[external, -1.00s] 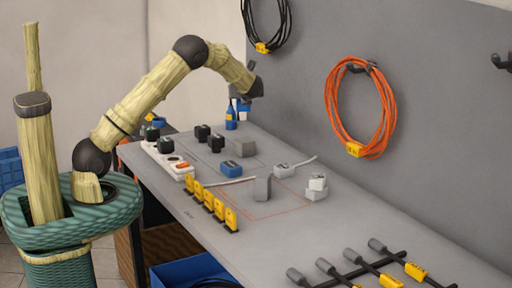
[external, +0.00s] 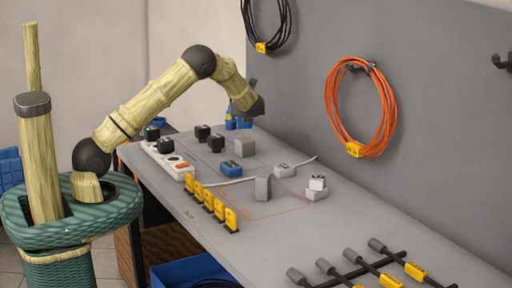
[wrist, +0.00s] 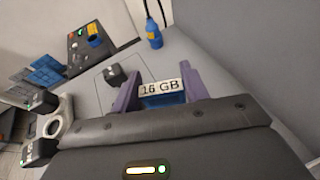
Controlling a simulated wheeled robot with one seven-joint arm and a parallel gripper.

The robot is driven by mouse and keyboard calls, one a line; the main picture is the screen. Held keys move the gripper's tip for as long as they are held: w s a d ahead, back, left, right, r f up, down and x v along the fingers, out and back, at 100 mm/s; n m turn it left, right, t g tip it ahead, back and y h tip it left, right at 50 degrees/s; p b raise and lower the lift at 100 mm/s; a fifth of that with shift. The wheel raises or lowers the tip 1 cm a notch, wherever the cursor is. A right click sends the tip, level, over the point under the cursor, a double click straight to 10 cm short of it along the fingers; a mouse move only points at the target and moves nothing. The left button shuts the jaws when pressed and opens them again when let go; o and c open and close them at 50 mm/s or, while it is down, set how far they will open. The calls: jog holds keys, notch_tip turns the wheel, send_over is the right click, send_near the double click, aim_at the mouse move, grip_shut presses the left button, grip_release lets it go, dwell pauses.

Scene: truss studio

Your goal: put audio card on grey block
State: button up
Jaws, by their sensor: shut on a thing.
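My gripper (wrist: 158,84) shows in the wrist view with its purple fingers shut on a small blue card (wrist: 163,101) with a white "16 GB" label. I take this as the audio card; no audio marking shows. In the external view my gripper (external: 246,118) is low over the far end of the table, and the card is hard to make out. Another grey block (external: 262,189) stands upright nearer the middle. The frames do not settle which block is meant.
A white power strip (external: 168,157) and yellow tags (external: 212,205) line the front. The wall (external: 430,130) rises behind the table.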

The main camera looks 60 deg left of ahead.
aim_at(244, 128)
jog(key=shift+f, duration=1.9)
jog(key=shift+f, duration=0.2)
jog(key=o, duration=1)
jog(key=shift+r, duration=0.1)
